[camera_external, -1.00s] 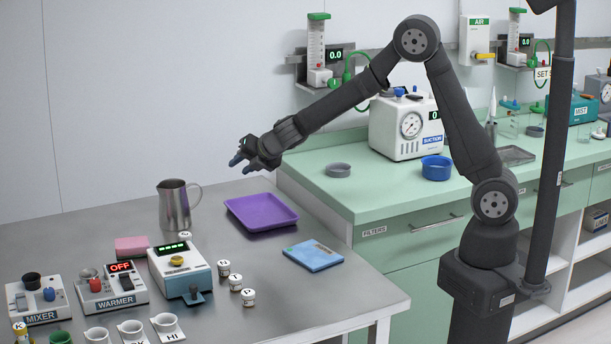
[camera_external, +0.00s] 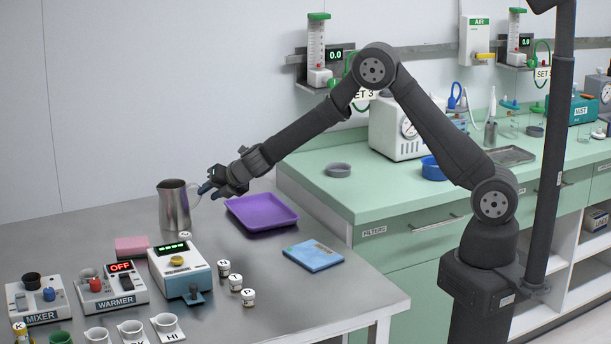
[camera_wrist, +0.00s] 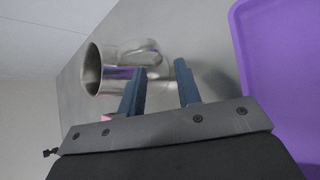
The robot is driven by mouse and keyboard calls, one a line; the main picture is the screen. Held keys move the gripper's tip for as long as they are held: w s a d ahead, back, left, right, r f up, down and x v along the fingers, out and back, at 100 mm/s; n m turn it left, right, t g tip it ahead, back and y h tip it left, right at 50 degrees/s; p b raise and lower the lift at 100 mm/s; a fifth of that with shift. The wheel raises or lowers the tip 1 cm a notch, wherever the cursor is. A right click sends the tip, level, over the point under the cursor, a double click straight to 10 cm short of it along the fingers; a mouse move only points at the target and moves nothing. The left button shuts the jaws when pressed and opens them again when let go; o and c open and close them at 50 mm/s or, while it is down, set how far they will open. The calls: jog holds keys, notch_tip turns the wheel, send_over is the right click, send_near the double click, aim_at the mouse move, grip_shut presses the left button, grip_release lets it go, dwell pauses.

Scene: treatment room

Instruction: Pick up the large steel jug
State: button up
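The large steel jug (camera_external: 174,207) stands upright on the steel table, its handle on the right side. It also shows in the wrist view (camera_wrist: 112,72), left of and beyond the fingers. My gripper (camera_external: 207,190) is at the jug's handle side, near handle height. In the wrist view my gripper (camera_wrist: 160,75) has its two blue fingers apart, with the jug's handle (camera_wrist: 140,52) just beyond the tips. I cannot tell whether the handle lies partly between the fingertips. Nothing is visibly held.
A purple tray (camera_external: 262,213) lies right of the jug, close to my gripper; it also shows in the wrist view (camera_wrist: 285,60). A pink block (camera_external: 131,246), a device with a green display (camera_external: 180,268) and a blue packet (camera_external: 314,256) lie nearer the front.

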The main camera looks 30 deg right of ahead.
aim_at(200, 198)
jog(key=shift+w+x, duration=0.2)
jog(key=shift+x, duration=2.65)
jog(key=shift+d+r, duration=0.1)
jog(key=shift+r, duration=0.05)
grip_shut()
